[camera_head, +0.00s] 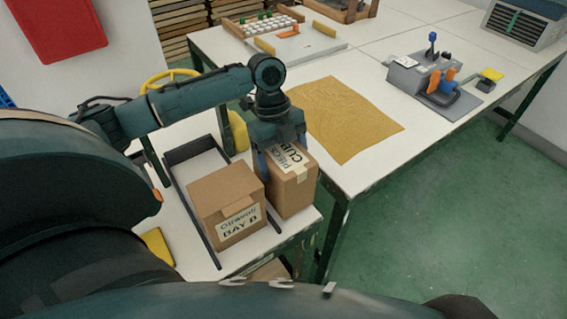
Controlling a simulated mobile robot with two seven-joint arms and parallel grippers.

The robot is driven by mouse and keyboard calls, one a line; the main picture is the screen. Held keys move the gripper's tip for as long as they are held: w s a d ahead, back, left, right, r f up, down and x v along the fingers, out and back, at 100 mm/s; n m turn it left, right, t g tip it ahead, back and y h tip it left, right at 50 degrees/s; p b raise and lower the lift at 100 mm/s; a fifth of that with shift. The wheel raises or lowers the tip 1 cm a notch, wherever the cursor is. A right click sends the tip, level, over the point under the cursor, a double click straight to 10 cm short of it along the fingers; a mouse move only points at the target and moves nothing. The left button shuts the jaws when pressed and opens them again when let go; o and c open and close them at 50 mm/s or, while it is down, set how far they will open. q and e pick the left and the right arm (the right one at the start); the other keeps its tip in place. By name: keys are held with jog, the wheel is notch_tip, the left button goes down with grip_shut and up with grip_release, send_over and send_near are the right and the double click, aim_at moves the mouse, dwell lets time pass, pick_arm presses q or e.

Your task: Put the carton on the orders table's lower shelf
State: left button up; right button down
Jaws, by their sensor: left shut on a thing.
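My left gripper (281,150) comes down from above and is shut on a brown cardboard carton (292,192) with a white printed label on its top edge. This carton is upright, close beside a second brown carton (226,206) labelled "BAY B". I cannot tell whether the held carton touches the table. The second carton stands in a dark-walled rack (191,149) on a small white table (205,259). Below the table's front edge a brownish surface (271,270) shows in part; I cannot tell whether it is a lower shelf. My right gripper is not in view.
A long white workbench (366,52) adjoins on the right, with a yellow-brown mat (341,117) and a grey device (432,80) with orange parts. A tray (290,40) with white pieces lies at the back. Green floor (440,220) is clear at the right.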

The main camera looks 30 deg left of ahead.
pick_arm(q)
jog(key=shift+f, duration=0.9)
jog(key=o, duration=1.8)
jog(key=v, duration=1.2)
